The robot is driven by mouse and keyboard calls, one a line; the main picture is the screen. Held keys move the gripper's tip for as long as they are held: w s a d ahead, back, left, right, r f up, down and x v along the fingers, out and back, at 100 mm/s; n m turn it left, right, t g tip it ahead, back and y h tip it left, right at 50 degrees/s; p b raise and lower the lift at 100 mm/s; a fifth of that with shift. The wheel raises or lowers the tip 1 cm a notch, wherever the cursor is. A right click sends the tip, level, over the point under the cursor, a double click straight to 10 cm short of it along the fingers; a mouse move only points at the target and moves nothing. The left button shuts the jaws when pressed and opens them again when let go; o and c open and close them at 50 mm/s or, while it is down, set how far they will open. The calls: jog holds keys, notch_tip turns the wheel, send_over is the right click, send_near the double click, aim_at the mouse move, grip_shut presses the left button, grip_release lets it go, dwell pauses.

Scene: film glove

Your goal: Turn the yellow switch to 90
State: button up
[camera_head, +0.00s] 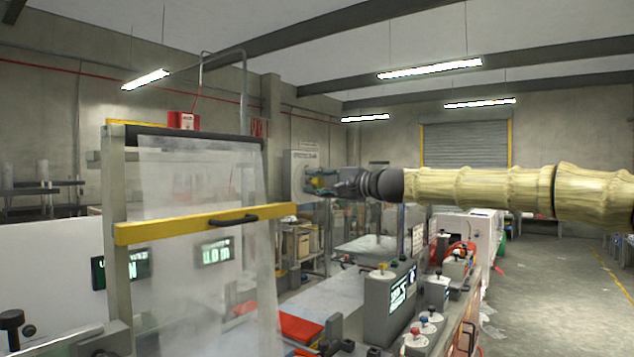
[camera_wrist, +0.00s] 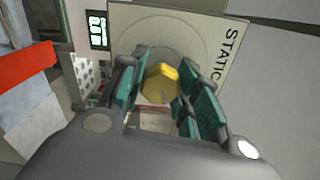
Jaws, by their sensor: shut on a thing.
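The yellow switch (camera_wrist: 160,83) is a faceted knob on a round grey dial, on a pale panel (camera_wrist: 225,52) lettered "STATIC". In the wrist view it sits between the green pads of my gripper (camera_wrist: 163,92), which is shut on it. A thin dark mark shows on the knob's face. In the head view my gripper (camera_head: 322,184) reaches left to the front of the upright panel (camera_head: 299,162). The switch is mostly hidden by the fingers there, and its angle cannot be read.
A clear film sheet hangs in a frame with a yellow bar (camera_head: 200,225) left of my gripper. A red surface (camera_wrist: 25,68) shows left in the wrist view. Open floor lies at the right.

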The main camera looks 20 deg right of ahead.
jog(key=m+p, duration=0.2)
jog(key=m, duration=0.3)
jog(key=shift+m, duration=0.3)
jog(key=shift+f, duration=0.1)
dwell(0.3)
jog(key=o, duration=1)
jog(key=shift+s, duration=0.1)
jog(key=v, duration=1.2)
jog(key=shift+d, duration=0.1)
